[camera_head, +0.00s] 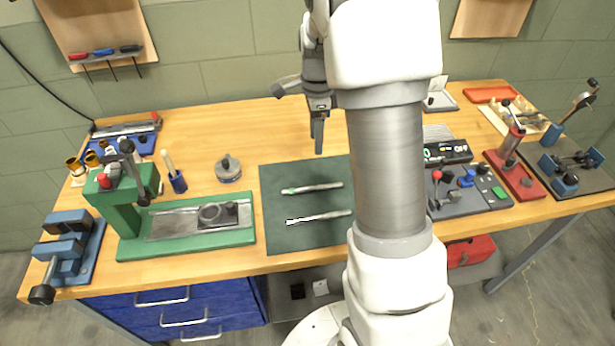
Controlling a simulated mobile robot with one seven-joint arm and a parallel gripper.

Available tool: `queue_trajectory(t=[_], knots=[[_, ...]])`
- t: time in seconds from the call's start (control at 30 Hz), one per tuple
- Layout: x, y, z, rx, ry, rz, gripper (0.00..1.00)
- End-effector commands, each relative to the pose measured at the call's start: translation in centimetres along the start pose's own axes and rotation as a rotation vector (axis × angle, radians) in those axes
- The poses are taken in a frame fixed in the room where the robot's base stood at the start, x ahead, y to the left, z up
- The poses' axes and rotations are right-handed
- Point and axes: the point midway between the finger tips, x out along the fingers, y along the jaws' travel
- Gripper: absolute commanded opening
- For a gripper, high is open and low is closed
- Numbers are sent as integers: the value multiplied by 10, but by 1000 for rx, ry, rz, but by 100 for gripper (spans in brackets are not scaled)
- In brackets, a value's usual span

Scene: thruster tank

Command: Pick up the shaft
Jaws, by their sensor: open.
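Two slim metal rods lie on a dark green mat (285,235) at the middle of the workbench. The upper shaft (318,187) is grey with a green mark near its left end. The lower shaft (325,216) is grey with a white, notched left end. I cannot tell from the picture which one the task means. My gripper (318,135) hangs above the bench behind the mat, its finger pointing down, apart from both rods. Its jaws are seen edge-on, with nothing visible between them. My arm hides the right edge of the mat.
A green press (185,240) stands left of the mat, with a blue vise (68,255) farther left. A round grey part (228,170) sits behind it. Right of my arm are a control box (447,152), a red-based tool (516,178) and a dark fixture plate (570,175). Bare wood lies behind the mat.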

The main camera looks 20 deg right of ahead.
Motion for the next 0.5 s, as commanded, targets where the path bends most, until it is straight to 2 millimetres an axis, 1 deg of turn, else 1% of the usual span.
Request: queue_trajectory(t=[0.03,0.3,0.4,0.5], knots=[[12,1,0,0,0,5,55],[71,2,0,-1,0,6,55],[90,2,0,-2,-1,5,55],[104,1,0,-2,0,3,55]])
